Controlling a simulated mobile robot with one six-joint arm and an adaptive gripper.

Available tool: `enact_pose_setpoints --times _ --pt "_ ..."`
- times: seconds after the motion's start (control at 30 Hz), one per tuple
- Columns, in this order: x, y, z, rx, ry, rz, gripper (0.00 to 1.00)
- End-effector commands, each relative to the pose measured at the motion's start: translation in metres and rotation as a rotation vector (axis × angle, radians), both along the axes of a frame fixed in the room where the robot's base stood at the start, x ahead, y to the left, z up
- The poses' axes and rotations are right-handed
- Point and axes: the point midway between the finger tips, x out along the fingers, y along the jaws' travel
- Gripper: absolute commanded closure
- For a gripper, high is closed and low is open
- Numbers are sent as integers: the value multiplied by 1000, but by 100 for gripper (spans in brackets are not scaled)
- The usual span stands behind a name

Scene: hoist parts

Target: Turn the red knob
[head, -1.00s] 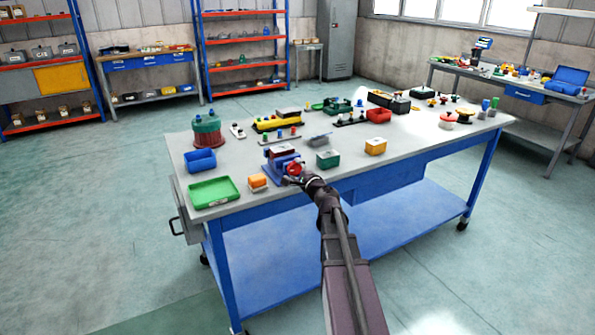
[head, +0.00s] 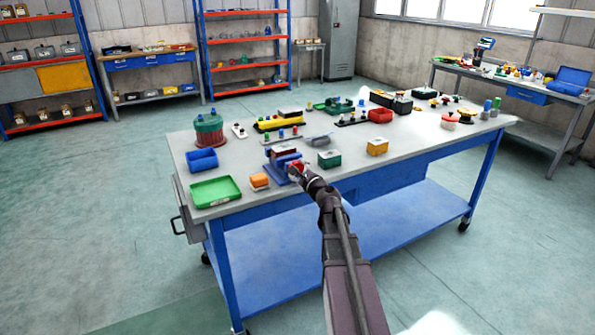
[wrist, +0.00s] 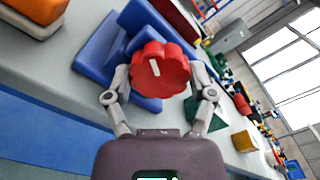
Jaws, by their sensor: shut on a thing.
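The red knob (wrist: 160,70) is a scalloped disc with a white mark on its face, on the front of a blue stand (wrist: 105,48). My gripper (wrist: 161,82) is shut on the knob, with one finger at each side of its rim in the wrist view. In the head view my gripper (head: 300,171) is at the knob (head: 295,168) near the front edge of the table, and the fingers are too small there to make out. The blue stand (head: 274,171) stays on the table.
On the table (head: 240,222) are a green tray (head: 215,190), a blue bin (head: 201,160) and an orange box (head: 259,181) left of the stand. A green box (head: 329,159) and a yellow box (head: 377,147) stand to its right. Several small parts lie behind.

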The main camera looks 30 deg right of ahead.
Motion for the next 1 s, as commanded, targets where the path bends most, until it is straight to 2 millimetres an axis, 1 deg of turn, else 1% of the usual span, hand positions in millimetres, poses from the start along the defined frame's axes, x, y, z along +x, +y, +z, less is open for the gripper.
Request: enact_pose_setpoints --times 0.07,0.1,0.2,0.73,0.87,1.0 --pt "1 1 1 2 -1 2 76" --pt "1 0 1 1 -1 2 26" --pt "0 0 1 0 -1 1 0" --pt "-3 -1 0 -2 0 -2 0" --pt "-11 -1 0 -2 0 -3 0" --pt "-26 -1 0 -2 0 -3 0"
